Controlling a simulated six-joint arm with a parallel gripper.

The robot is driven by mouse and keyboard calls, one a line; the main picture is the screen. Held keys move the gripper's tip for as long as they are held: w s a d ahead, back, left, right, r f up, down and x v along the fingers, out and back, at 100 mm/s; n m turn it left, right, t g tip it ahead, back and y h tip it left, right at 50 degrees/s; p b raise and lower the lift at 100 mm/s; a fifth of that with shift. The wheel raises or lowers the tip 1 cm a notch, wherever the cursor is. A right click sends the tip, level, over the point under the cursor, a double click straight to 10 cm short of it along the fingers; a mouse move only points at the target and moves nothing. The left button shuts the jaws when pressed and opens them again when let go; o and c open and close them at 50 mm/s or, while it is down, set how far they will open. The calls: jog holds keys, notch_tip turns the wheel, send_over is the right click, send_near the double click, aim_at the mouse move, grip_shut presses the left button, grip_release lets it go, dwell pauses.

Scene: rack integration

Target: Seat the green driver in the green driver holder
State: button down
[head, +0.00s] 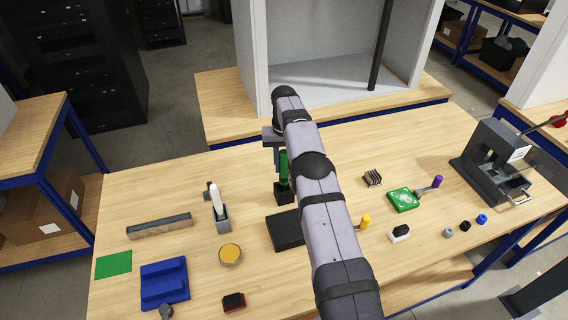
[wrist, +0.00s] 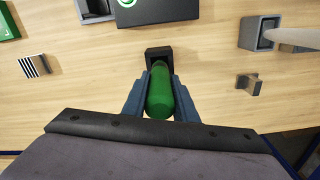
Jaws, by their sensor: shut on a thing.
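The green driver (head: 284,168) stands about upright, its lower end at a small black square holder (head: 284,194) on the table. In the wrist view the green driver (wrist: 160,92) lies between my two blue-grey fingers, and the black holder (wrist: 158,55) shows just beyond its tip. My gripper (wrist: 160,95) is shut on the driver. In the head view my gripper (head: 277,150) is partly hidden by my arm. I cannot tell how deep the driver sits in the holder. No green marking shows on the holder.
A grey holder with a white-handled tool (head: 217,202) stands to the left. A black box (head: 286,231) lies in front. A green board (head: 403,199), a striped block (head: 373,178) and a grey machine (head: 497,160) are to the right. A white cabinet (head: 330,45) stands behind.

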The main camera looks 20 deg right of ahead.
aim_at(284, 172)
jog(key=shift+f+b, duration=1.25)
jog(key=shift+f, duration=1.3)
jog(key=c, duration=1.4)
grip_release()
jog(key=shift+o, duration=0.2)
jog(key=shift+r+b, duration=0.4)
jog(key=shift+r, duration=0.1)
notch_tip(284, 172, up, 6)
jog(key=shift+r+p, duration=0.2)
jog(key=shift+p, duration=0.1)
